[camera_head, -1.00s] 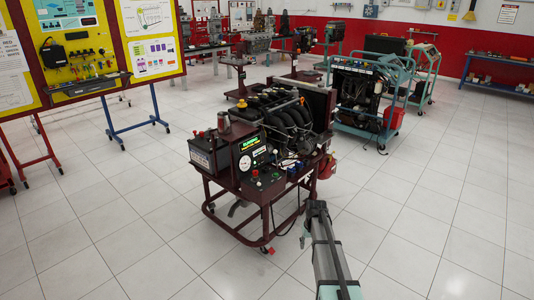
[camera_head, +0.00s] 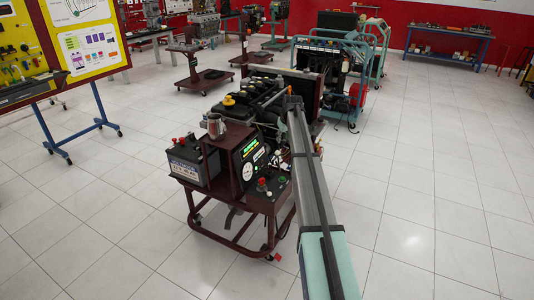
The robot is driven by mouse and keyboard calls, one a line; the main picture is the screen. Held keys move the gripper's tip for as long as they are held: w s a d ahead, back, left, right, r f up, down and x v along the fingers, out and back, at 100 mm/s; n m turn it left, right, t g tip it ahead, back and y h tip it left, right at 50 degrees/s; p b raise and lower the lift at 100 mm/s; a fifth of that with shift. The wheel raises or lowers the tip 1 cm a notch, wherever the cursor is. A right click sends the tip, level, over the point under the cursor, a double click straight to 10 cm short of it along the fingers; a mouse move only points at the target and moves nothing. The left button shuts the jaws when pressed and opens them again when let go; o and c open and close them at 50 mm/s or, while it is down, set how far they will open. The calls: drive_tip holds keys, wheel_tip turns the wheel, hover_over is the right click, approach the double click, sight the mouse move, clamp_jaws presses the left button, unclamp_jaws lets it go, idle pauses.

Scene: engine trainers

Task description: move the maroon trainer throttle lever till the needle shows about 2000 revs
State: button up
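The maroon trainer (camera_head: 231,175) is a wheeled frame carrying an engine, standing in the middle of the view. Its upright dark panel has a lit green display and a round white gauge (camera_head: 247,171); the needle is too small to read. Small knobs, one red and one green, sit on the low shelf in front of the panel. I cannot tell which part is the throttle lever. My arm reaches from the bottom edge up over the trainer's right side and hides part of it. My gripper (camera_head: 291,103) is a small dark shape at its far end, its fingers not distinguishable.
A black and white battery (camera_head: 187,166) and a metal canister (camera_head: 215,126) sit on the trainer's left side. A teal-framed trainer (camera_head: 330,68) stands behind. A yellow board (camera_head: 88,35) on blue legs is at left. The tiled floor is clear at left front and right.

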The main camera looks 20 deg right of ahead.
sight(279, 153)
drive_tip(key=shift+n, duration=0.4)
drive_tip(key=p+x, duration=0.3)
drive_tip(key=x, duration=1.4)
drive_tip(key=shift+w+a+f, duration=0.1)
drive_tip(key=shift+w+f, duration=0.05)
drive_tip(key=shift+w, duration=0.1)
clamp_jaws()
